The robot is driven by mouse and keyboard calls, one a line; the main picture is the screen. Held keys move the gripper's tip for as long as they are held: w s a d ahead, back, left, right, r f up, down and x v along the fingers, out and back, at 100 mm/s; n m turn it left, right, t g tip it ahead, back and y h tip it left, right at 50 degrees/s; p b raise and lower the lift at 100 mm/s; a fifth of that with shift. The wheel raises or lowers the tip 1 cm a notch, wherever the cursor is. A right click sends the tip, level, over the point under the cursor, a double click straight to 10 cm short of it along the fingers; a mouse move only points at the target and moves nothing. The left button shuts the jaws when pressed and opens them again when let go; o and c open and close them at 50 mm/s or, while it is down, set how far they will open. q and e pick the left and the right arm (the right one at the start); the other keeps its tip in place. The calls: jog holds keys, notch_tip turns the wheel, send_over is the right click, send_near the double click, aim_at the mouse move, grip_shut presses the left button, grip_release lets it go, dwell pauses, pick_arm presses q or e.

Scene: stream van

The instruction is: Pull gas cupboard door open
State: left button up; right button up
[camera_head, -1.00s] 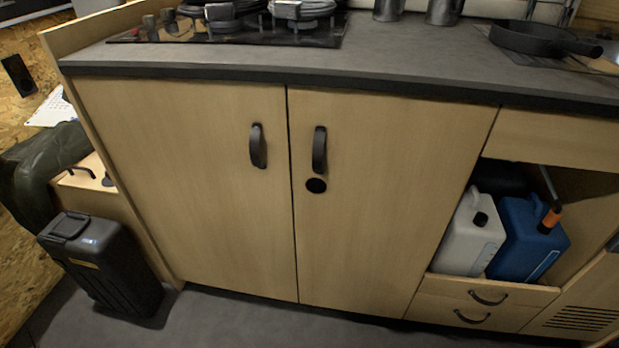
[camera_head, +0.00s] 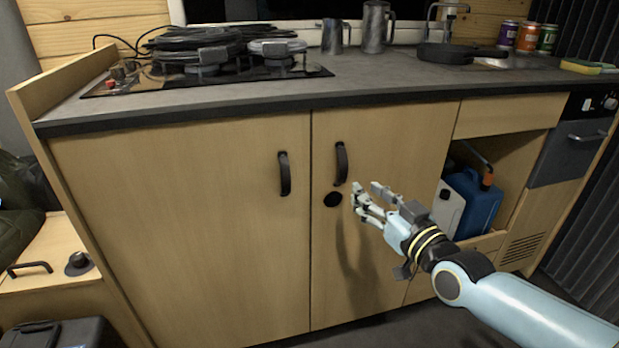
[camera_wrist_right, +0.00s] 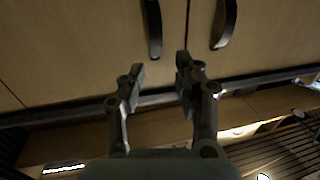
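Two plain wooden doors stand side by side under the worktop, a left door (camera_head: 180,230) and a right door (camera_head: 400,140). Both look shut. The left door has a black handle (camera_head: 284,174), and the right door has another black handle (camera_head: 341,163) with a black round spot (camera_head: 332,199) below it. No label shows which is the gas cupboard. My right gripper (camera_head: 366,190) is open and empty, to the right of and slightly below the right door's handle. Both handles and the open right gripper (camera_wrist_right: 160,72) also show in the right wrist view. My left gripper is out of view.
The grey worktop (camera_head: 390,92) overhangs the doors and carries a hob (camera_head: 210,75) with coiled cables, metal jugs and a pan (camera_head: 460,54). An open niche at right holds a blue canister (camera_head: 472,203). A black case (camera_head: 60,334) stands at lower left.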

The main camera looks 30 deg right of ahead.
aim_at(344, 171)
jog(key=w, duration=0.1)
jog(key=w+b, duration=0.1)
jog(key=w, duration=0.2)
jog(key=shift+w+d+f, duration=0.2)
jog(key=shift+d+f, duration=0.1)
jog(key=shift+d, duration=0.1)
jog(key=w+b, duration=0.2)
jog(key=w, duration=0.3)
jog(key=shift+w+d, duration=0.1)
jog(key=shift+w, duration=0.1)
jog(key=shift+w+b, duration=0.35)
jog(key=shift+w, duration=0.05)
jog(key=shift+r, duration=0.1)
grip_shut()
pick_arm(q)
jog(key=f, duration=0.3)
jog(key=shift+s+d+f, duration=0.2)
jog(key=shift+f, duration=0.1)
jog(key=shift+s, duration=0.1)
